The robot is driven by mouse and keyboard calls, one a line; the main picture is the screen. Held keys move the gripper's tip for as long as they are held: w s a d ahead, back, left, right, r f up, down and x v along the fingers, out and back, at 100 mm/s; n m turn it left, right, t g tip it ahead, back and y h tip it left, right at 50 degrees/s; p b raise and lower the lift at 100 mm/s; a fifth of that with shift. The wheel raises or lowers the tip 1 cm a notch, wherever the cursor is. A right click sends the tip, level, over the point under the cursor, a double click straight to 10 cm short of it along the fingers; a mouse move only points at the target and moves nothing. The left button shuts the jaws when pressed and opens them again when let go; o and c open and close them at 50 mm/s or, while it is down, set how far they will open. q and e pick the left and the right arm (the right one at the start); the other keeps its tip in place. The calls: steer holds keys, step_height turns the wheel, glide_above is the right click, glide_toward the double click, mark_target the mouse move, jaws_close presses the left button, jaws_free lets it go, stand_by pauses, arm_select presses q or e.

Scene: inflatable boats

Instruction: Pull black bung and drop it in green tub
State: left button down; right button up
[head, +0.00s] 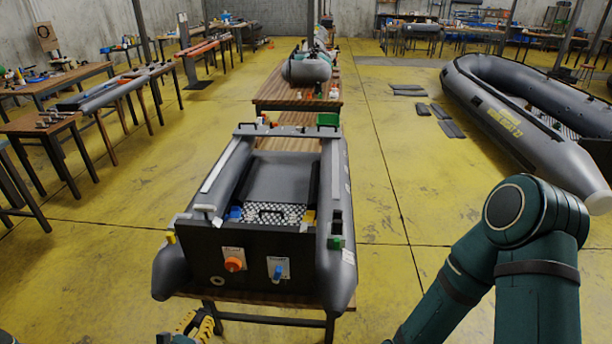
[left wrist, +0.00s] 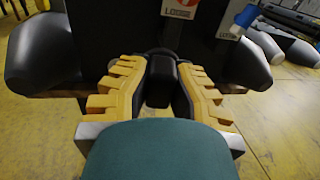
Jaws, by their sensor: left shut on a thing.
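My left gripper (head: 197,326) shows at the bottom of the head view, low in front of the boat's dark transom (head: 205,250). In the left wrist view its yellow fingers (left wrist: 160,88) are closed around the black bung (left wrist: 160,72). The bung is close to the transom; I cannot tell whether it is still seated there. The bung cannot be made out in the head view. A green tub (head: 328,119) stands at the far right end of the boat. My right gripper is out of view; only its arm shows at the right.
The grey inflatable boat (head: 334,195) rests on a wooden bench. An orange knob (head: 234,264) and a blue knob (head: 278,270) sit on the transom. A small green item (head: 336,242) is on the right tube.

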arm_select(q)
steer(key=d+r+m+h, duration=0.1)
steer(key=d+r+h, duration=0.1)
steer(key=d+r, duration=0.2)
steer(key=d+r+m+g+h, duration=0.1)
steer(key=d+r, duration=0.4)
steer(key=r, duration=0.5)
steer(key=shift+s+d+m+g+h, duration=0.25)
steer(key=shift+s+m+g+h, duration=0.05)
steer(key=shift+s+m+h, duration=0.15)
steer(key=shift+d, duration=0.1)
